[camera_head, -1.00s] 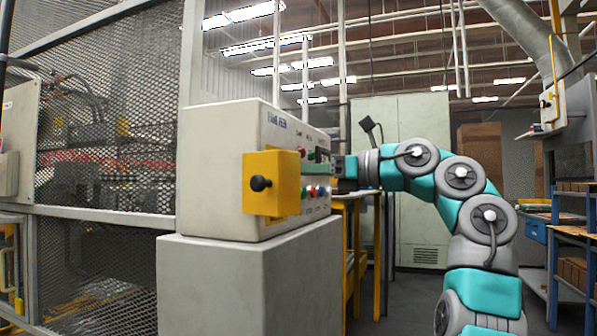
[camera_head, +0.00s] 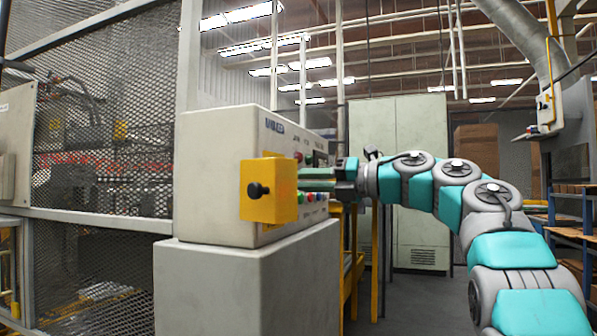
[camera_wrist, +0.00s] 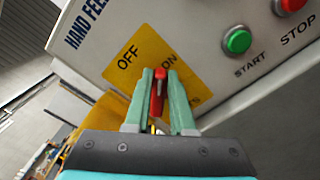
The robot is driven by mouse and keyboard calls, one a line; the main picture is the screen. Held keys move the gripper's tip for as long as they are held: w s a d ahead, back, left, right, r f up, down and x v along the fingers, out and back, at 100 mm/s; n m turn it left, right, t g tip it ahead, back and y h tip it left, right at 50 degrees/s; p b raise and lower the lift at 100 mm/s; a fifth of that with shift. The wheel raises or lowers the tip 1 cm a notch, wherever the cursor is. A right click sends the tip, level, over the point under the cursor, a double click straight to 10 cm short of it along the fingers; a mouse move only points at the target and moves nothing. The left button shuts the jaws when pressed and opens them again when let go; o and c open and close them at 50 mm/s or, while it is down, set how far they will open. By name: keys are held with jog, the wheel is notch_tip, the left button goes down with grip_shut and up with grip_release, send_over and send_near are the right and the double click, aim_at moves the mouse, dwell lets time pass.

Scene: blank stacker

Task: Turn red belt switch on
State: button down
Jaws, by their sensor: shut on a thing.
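The red belt switch (camera_wrist: 158,84) is a small red lever on a yellow plate (camera_wrist: 146,45) marked OFF and ON in the wrist view. My gripper (camera_wrist: 160,76) has its two green fingers closed around the lever, one on each side. The lever's base is partly hidden between the fingers, and I cannot tell clearly which marking it points to. In the head view my gripper (camera_head: 302,179) reaches the front of the control box (camera_head: 215,170) from the right. The switch itself is hidden there.
A green START button (camera_wrist: 237,41) and a red STOP button (camera_wrist: 288,4) sit right of the yellow plate. A yellow box with a black knob (camera_head: 270,190) juts from the control box. A mesh fence (camera_head: 100,150) stands left, and a grey pedestal (camera_head: 245,285) supports the box.

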jog(key=shift+w+d+f+m+p, duration=0.1)
jog(key=shift+f+m+p, duration=0.15)
jog(key=shift+m+p, duration=1.1)
jog(key=shift+w+f+m+p, duration=0.1)
jog(key=shift+f+m+p, duration=0.2)
jog(key=shift+m+p, duration=1)
jog(key=shift+w+d+f+m+p, duration=0.1)
jog(key=shift+f+m+p, duration=0.15)
jog(key=shift+m+p, duration=1.1)
jog(key=shift+a, duration=0.1)
jog(key=c, duration=0.8)
grip_release()
jog(key=shift+o, duration=0.2)
jog(key=b+v, duration=0.1)
jog(key=v, duration=0.6)
jog(key=shift+d, duration=0.4)
jog(key=shift+s, duration=0.1)
